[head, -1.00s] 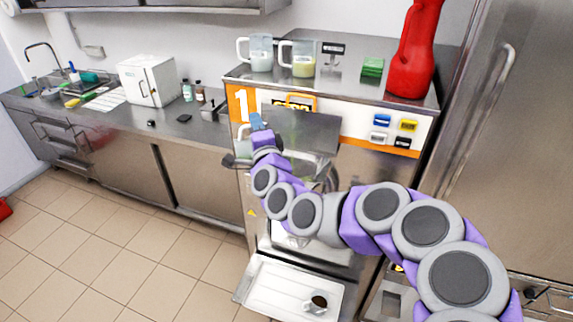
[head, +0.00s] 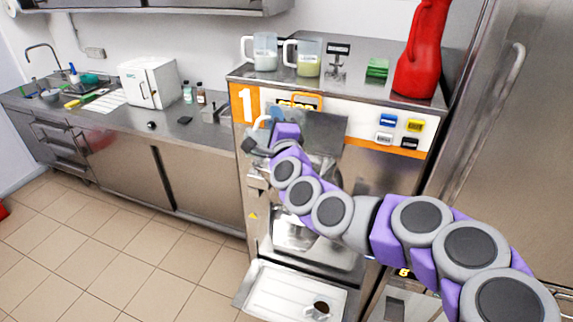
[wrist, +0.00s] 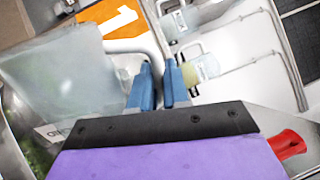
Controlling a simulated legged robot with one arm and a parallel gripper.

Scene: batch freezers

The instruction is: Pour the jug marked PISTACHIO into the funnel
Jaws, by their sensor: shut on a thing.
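My gripper (wrist: 158,78) has its blue fingers shut on the white handle of a clear jug (wrist: 70,75), which fills the left of the wrist view. The jug looks tilted. Part of a dark-lettered label shows low on it, too cut off to read fully, and green shows near its lower end. In the head view my gripper (head: 277,116) is in front of the machine's upper panel, and my arm hides most of the jug. I cannot make out the funnel clearly; a curved metal edge (wrist: 12,135) shows beside the jug in the wrist view.
The batch freezer marked 1 (head: 243,103) carries a jug with whitish contents (head: 264,54), a jug with yellowish contents (head: 308,62), a green box (head: 377,68) and a red container (head: 420,55). A white tray (head: 265,290) with a small cup sits below.

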